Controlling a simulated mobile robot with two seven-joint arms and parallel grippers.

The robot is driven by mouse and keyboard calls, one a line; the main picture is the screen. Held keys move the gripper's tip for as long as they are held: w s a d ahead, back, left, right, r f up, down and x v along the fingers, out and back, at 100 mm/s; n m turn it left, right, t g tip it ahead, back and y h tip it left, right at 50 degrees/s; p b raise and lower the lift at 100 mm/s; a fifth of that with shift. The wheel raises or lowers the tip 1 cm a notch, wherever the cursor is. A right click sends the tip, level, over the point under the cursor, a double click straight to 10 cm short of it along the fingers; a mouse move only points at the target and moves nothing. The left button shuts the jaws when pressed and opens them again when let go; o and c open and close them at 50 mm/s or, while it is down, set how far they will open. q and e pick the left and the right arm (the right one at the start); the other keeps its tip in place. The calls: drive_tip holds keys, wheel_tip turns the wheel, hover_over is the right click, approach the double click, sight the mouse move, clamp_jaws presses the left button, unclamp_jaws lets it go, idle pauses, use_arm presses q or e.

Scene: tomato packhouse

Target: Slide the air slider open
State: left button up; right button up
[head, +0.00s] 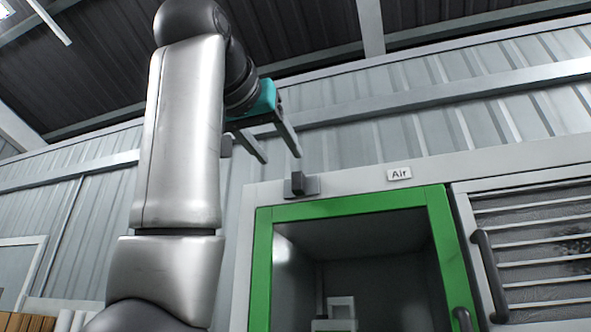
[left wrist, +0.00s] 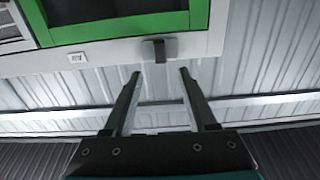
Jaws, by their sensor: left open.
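The air slider shows as a small dark knob (head: 298,184) on a grey plate on the light frame above the green-edged door. The "Air" label (head: 399,174) is on the same frame, to its right. My left gripper (head: 282,158) is open and empty, with its two fingers pointing down toward the knob from just above. In the left wrist view the knob (left wrist: 158,49) lies beyond the fingertips (left wrist: 160,73), roughly in line with the gap between them. The knob appears apart from both fingers. My right gripper is not in view.
The green door frame (head: 350,207) surrounds a dark window below the slider, with a dark handle (head: 463,318) at its right. A slatted panel (head: 535,240) with a dark handle (head: 489,275) is further right. Corrugated wall (head: 350,140) lies behind; the space around the knob looks clear.

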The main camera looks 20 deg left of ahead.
sight(297, 178)
use_arm(q)
drive_tip(key=w+p, duration=0.3)
drive_tip(key=w, duration=0.7)
drive_tip(key=shift+d+p, duration=0.15)
drive_tip(key=shift+p, duration=0.2)
drive_tip(key=shift+s, duration=0.1)
clamp_jaws()
idle(0.7)
